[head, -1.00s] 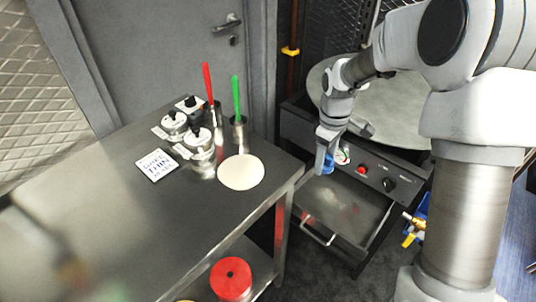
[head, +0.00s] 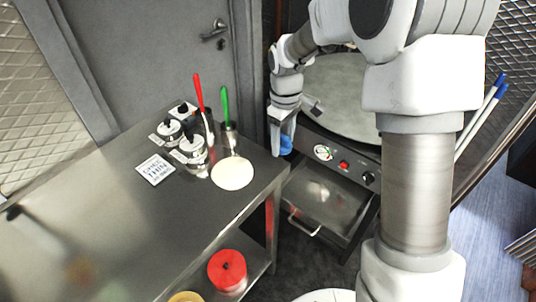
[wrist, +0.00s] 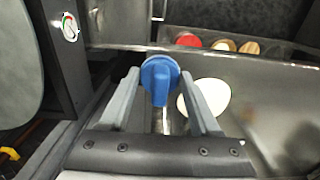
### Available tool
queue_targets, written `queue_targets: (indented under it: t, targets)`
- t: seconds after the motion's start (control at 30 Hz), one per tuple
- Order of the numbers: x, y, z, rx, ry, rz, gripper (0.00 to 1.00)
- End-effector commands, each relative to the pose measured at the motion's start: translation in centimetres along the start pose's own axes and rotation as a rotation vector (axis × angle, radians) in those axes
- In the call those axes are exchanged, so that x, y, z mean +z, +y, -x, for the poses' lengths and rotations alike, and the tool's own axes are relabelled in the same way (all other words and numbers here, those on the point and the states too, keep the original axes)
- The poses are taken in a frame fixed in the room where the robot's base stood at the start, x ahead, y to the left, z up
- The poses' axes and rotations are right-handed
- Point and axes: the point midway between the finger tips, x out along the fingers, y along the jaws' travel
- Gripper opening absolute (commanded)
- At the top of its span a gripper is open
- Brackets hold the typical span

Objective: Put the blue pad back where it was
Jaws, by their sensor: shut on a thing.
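The blue pad (head: 286,145) is in my gripper (head: 281,149), at the left front corner of the griddle unit and just right of the steel table's corner. In the wrist view the pad (wrist: 160,84) shows as a round blue piece with a grip, clasped between the two grey fingers (wrist: 160,72). It appears to be held in the air. The fingers partly hide it in the head view.
The steel table (head: 105,235) holds a white disc (head: 233,174), a printed card (head: 156,169), several lidded pots, and red (head: 199,92) and green (head: 225,105) handles. A round griddle plate (head: 345,95) stands right. A red-lidded container (head: 227,268) is on the lower shelf.

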Motion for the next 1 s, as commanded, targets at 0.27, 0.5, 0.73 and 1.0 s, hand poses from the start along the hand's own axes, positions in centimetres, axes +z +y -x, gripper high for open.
queue_targets:
  t: [0.27, 0.5, 0.73, 1.0]
  targets:
    - [-3.4, -1.5, -2.2, 0.001, 0.000, 0.001, 0.11]
    - [-3.4, -1.6, -4.6, -0.001, -0.003, 0.000, 0.11]
    - [-3.5, -1.5, -6.3, 0.002, 0.001, -0.001, 0.11]
    - [-3.4, -1.5, -6.7, 0.001, 0.000, 0.000, 0.11]
